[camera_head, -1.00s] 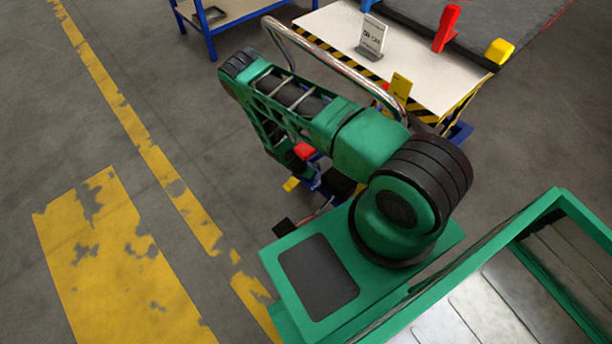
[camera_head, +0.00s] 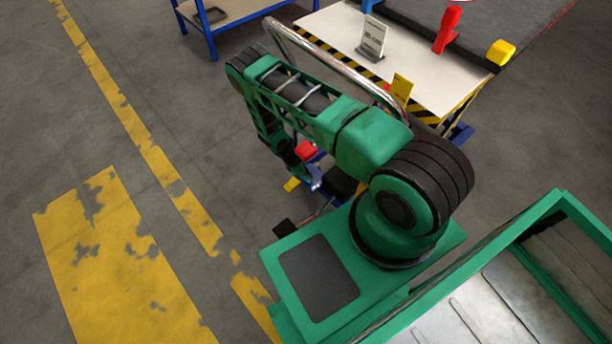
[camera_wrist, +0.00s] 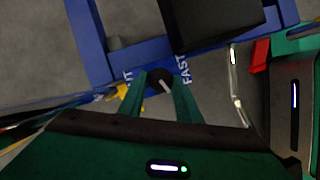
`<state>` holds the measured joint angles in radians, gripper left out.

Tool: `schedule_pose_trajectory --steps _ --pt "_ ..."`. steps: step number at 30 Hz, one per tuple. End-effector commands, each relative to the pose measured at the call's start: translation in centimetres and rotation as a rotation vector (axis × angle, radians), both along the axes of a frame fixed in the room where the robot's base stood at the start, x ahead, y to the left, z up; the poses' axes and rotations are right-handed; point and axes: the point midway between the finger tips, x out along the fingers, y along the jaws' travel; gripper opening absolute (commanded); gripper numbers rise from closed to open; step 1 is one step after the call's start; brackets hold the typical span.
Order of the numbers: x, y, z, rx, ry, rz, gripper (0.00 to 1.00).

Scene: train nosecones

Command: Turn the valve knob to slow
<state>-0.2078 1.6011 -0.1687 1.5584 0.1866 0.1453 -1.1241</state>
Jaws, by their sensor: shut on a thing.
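Other lettering at the left is partly cut off, and I cannot read "slow" anywhere. My gripper (camera_wrist: 160,85) has its two green fingers on either side of the knob, shut on it. The fingers partly cover the knob's sides. In the head view my arm hides the knob.
A blue frame (camera_wrist: 92,38) and a black block (camera_wrist: 210,22) lie close beyond the knob in the wrist view. In the head view a white-topped table (camera_head: 330,28) with a curved metal rail (camera_head: 335,65) stands behind my arm. Floor at the left is clear.

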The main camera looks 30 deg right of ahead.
Motion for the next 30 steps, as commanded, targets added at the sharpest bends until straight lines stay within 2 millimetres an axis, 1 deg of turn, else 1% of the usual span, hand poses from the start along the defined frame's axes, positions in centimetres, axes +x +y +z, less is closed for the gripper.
schedule_pose_trajectory --steps 8,20,21,23,24,30 --pt "0.24 0.13 0.01 0.002 -0.003 -0.066 0.08" --pt "0.26 0.16 0.01 0.002 -0.003 -0.074 0.08" --pt "0.26 0.16 0.01 0.002 -0.003 -0.074 0.33" --pt "0.26 0.16 0.01 0.002 -0.003 -0.073 0.47" --pt "0.23 0.14 0.0 0.002 -0.003 -0.073 0.49" --pt "0.17 0.1 0.0 0.001 -0.001 -0.073 0.49"
